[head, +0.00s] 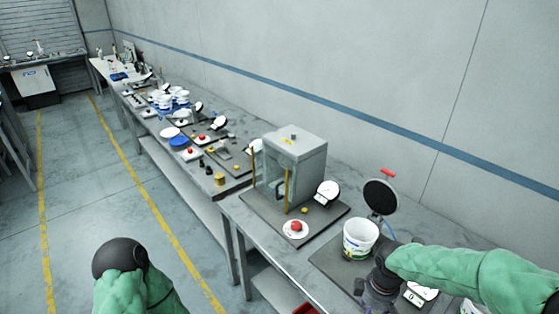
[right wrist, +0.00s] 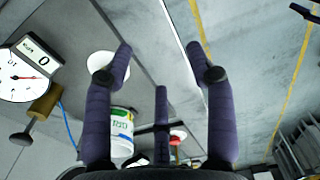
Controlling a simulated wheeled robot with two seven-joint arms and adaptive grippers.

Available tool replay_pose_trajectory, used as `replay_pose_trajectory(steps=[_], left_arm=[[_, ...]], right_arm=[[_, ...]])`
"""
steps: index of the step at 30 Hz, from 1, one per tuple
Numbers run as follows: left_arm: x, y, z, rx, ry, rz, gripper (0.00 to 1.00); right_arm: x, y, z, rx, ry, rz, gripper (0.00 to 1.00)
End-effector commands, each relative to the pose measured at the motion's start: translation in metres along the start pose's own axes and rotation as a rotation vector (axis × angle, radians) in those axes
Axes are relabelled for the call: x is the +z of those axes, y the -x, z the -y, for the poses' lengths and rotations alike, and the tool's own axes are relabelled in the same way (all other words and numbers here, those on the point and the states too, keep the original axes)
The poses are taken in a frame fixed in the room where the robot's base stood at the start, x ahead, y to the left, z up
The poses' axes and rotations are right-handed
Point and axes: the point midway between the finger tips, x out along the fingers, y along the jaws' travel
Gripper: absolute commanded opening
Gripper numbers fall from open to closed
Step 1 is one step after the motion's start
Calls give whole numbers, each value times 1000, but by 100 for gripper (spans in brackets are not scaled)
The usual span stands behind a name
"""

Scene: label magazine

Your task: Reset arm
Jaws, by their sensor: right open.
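My right arm, in a green sleeve, comes in from the right in the head view. Its dark gripper (head: 376,288) is over the near bench, just in front of a white bucket (head: 358,240). In the right wrist view my right gripper (right wrist: 159,48) has its purple-wrapped fingers spread wide, with nothing between them. The bucket (right wrist: 122,128) shows there beyond the left finger. My left arm shows only as a green sleeve with a black rounded part at the bottom left of the head view; its gripper does not show.
A glass-sided cabinet (head: 296,158) stands on the bench behind the bucket, near a white dial (head: 327,191) and a red button (head: 296,226). A black disc (head: 381,196) on a stand is beside the bucket. The floor aisle (head: 110,185) left of the benches is clear.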

Motion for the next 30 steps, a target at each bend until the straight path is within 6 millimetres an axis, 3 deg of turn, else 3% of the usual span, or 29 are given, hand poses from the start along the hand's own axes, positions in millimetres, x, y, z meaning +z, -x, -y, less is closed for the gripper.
replay_pose_trajectory(steps=[11,17,24,30], left_arm=[[-1,-12,4,0,0,-1,40],[-1,-22,8,0,0,0,40],[-2,-41,15,0,0,-1,40],[-2,-59,21,0,0,0,40]], right_arm=[[-19,-56,22,-72,-84,-51,56],[-31,-100,41,-130,-172,-89,56],[-47,-185,84,-236,-383,-140,56],[-49,-256,124,-306,-624,-159,56]])
